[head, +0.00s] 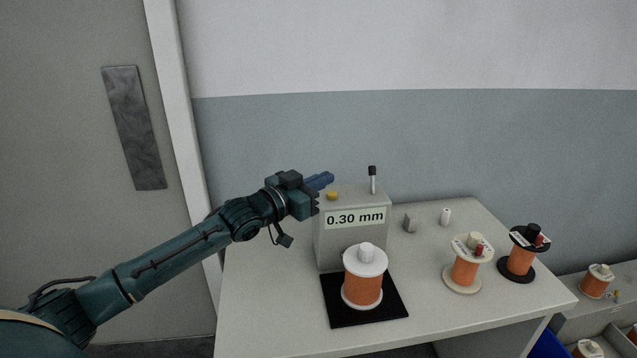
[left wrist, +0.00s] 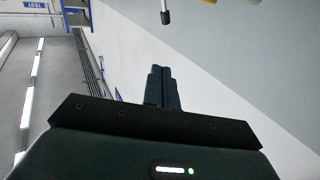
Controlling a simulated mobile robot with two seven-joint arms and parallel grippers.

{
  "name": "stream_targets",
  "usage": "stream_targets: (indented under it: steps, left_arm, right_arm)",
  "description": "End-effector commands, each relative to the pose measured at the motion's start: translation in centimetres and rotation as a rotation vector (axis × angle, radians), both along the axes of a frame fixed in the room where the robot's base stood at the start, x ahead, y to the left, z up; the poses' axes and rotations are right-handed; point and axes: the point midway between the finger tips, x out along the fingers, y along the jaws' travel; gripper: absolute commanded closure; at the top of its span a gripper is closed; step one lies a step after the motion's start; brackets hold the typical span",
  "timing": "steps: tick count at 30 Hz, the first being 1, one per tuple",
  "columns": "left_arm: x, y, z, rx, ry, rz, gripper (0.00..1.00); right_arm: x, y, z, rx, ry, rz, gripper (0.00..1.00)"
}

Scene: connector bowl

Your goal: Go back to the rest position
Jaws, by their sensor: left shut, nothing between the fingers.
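My left arm comes in from the left in the head view. Its gripper (head: 328,178) is at the upper left of a grey box with a "0.30 mm" label (head: 355,219). The gripper is shut and empty. In the left wrist view the two dark fingers (left wrist: 161,72) lie together with nothing between them. The box has a yellow button (head: 332,196) and a black-tipped lever (head: 372,180) on top. The lever's dark tip also shows at the top of the left wrist view (left wrist: 165,17). My right gripper is in neither view.
A copper wire spool (head: 363,277) stands on a black mat (head: 392,308) in front of the box. Two more spools (head: 467,267) (head: 521,258) stand at the table's right. The table's (head: 255,305) left part is clear.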

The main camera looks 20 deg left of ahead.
Motion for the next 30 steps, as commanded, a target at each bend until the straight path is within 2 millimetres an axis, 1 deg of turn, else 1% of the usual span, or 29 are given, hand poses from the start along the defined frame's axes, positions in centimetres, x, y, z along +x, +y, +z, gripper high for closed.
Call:
stream_targets:
  steps: [4, 17, 20, 22, 23, 26, 27, 29, 30]
  left_arm:
    - [-0.5, 0.2, 0.2, 0.000, 0.000, 0.000, 1.00]
    - [-0.5, 0.2, 0.2, 0.000, 0.000, 0.000, 1.00]
    - [-0.7, 0.0, -0.3, 0.000, 0.005, -0.003, 1.00]
    - [-1.2, -0.9, -1.7, 0.002, 0.023, -0.011, 1.00]
    - [-1.6, -1.5, -2.8, 0.003, 0.036, -0.016, 1.00]
    - [-3.9, -4.1, -7.4, 0.010, 0.095, -0.037, 1.00]
    - [-5.2, -5.4, -9.6, 0.012, 0.125, -0.045, 1.00]
    - [-7.7, -7.3, -13.1, 0.017, 0.172, -0.052, 1.00]
    - [-9.5, -8.4, -15.2, 0.022, 0.205, -0.052, 1.00]
  right_arm:
    - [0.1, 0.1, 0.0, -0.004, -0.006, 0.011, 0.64]
    - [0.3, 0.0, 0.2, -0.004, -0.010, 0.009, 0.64]
    - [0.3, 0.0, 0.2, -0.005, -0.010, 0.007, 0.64]
    - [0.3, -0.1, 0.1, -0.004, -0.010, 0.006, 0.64]
    - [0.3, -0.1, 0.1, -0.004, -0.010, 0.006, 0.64]
    - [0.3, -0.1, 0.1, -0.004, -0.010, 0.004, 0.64]
    - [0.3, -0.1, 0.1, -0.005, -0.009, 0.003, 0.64]
    - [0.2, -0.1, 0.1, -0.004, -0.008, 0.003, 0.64]
    - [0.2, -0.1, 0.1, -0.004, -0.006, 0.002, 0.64]
